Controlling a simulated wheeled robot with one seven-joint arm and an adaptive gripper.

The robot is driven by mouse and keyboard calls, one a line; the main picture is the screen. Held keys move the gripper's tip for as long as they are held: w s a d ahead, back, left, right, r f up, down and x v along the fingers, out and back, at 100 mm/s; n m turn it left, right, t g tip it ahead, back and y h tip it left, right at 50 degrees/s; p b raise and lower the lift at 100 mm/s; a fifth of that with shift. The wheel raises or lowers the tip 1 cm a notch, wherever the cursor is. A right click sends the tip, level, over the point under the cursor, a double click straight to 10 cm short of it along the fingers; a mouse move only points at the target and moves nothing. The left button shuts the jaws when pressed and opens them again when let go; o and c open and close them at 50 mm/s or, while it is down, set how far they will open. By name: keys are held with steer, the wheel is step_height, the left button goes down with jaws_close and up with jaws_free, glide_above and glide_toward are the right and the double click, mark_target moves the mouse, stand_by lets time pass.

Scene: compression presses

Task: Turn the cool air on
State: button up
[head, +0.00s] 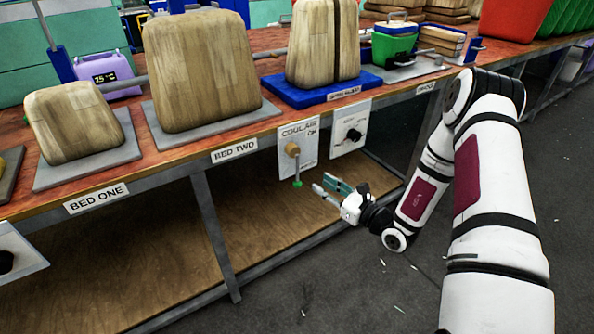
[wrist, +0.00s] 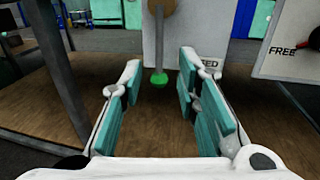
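The cool air panel (head: 298,147) is a white plate hanging below the bench edge, labelled "COOL AIR". A round tan knob (head: 292,150) sits on it, with a grey lever hanging straight down to a green tip (head: 297,184). My gripper (head: 328,187) is just right of and slightly below the green tip, apart from it. In the wrist view my gripper (wrist: 157,90) is open and empty, its teal pads wide apart. The green tip (wrist: 159,79) shows beyond and between the fingers, below the tan knob (wrist: 162,5). The panel's lower lettering is partly hidden.
A second white panel with a black knob (head: 353,135) hangs to the right; its "FREE" label (wrist: 283,49) shows in the wrist view. A bench leg (head: 217,235) stands left. A wooden lower shelf (head: 150,245) lies underneath. Wooden blocks (head: 198,70) stand on the bench above.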

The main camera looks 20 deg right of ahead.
mark_target(297, 180)
steer(key=b+x, duration=0.2)
steer(key=x, duration=0.9)
steer(key=shift+w+a, duration=0.15)
steer(key=shift+w, duration=0.1)
jaws_close()
